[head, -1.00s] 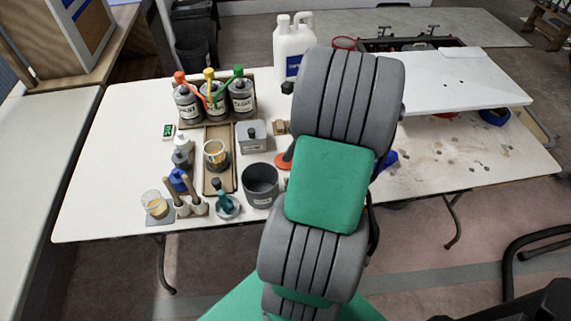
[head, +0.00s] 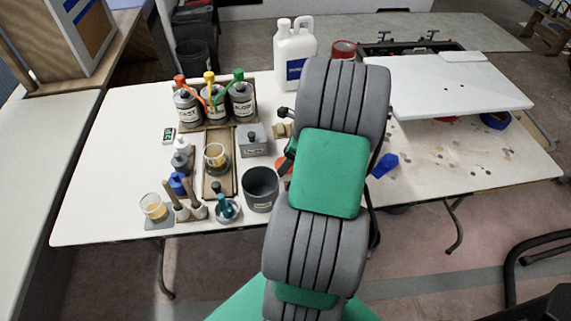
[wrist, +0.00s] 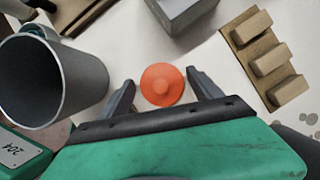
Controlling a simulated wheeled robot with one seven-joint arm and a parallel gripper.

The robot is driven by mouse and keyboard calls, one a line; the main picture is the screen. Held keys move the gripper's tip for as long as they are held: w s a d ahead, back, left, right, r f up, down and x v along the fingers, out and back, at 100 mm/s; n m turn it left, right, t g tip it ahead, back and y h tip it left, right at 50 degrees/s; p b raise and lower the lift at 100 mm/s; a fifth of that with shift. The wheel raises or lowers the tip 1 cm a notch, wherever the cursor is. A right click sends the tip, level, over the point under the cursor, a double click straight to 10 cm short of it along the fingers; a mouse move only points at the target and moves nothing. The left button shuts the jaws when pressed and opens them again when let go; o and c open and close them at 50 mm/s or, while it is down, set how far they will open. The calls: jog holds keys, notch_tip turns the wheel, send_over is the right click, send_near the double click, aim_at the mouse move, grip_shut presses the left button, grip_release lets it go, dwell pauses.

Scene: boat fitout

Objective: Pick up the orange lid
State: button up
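The orange lid (wrist: 162,85) is a small round disc with a raised knob, lying on the white table. In the wrist view it sits between and just beyond the two fingertips of my gripper (wrist: 158,82). My gripper is open, with one finger on each side of the lid and no visible contact. In the head view only a sliver of the orange lid (head: 283,169) shows beside my arm, which hides the rest. I cannot tell the height of the fingers above the table.
A grey cup (wrist: 52,75) stands close left of the gripper. A grey box (wrist: 182,10) is beyond the lid, and a wooden block rack (wrist: 265,58) is to the right. Labelled bottles (head: 214,103) and a white jug (head: 294,52) stand farther back. A blue object (head: 385,165) lies right of my arm.

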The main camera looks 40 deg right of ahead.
jog(key=c, duration=1)
jog(key=shift+r, duration=0.1)
jog(key=shift+c, duration=0.2)
